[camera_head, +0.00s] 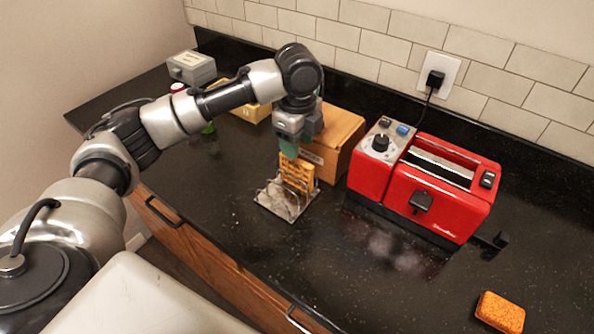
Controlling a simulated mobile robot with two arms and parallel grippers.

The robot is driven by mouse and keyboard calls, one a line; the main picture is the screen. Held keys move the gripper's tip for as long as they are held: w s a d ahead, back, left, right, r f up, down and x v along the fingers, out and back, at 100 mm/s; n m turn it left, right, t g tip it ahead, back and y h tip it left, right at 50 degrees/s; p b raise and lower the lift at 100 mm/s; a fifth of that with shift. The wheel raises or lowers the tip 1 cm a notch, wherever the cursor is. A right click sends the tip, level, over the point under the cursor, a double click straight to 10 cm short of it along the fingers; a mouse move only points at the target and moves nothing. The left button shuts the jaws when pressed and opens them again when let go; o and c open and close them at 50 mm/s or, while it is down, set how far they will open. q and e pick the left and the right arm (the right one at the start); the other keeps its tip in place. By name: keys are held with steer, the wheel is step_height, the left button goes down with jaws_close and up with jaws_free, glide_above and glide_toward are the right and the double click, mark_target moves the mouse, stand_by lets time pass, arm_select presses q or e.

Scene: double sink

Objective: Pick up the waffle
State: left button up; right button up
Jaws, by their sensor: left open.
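A golden-brown waffle (297,172) stands upright in a wire rack (284,203) with a flat metal base on the dark counter. My left gripper (290,153) points down from above, with its fingertips right at the waffle's top edge. It is open. Its far finger is mostly hidden, so I cannot tell whether the fingers straddle the waffle or touch it. My right gripper is not in view.
A red toaster (440,190) stands right of the rack, plugged into a wall outlet (436,75). A cardboard box (335,135) stands close behind the gripper. A grey box (191,68) is at the back left. An orange sponge-like block (500,312) lies at front right. The front middle counter is clear.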

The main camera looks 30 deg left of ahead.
mark_target(296, 163)
arm_select(q)
step_height(296, 163, down, 6)
steer(key=shift+a+f+p, duration=0.15)
steer(key=shift+f+p, duration=0.1)
steer(key=shift+p, duration=0.35)
steer(key=shift+c, duration=0.3)
steer(key=c, duration=0.8)
steer(key=shift+o, duration=0.2)
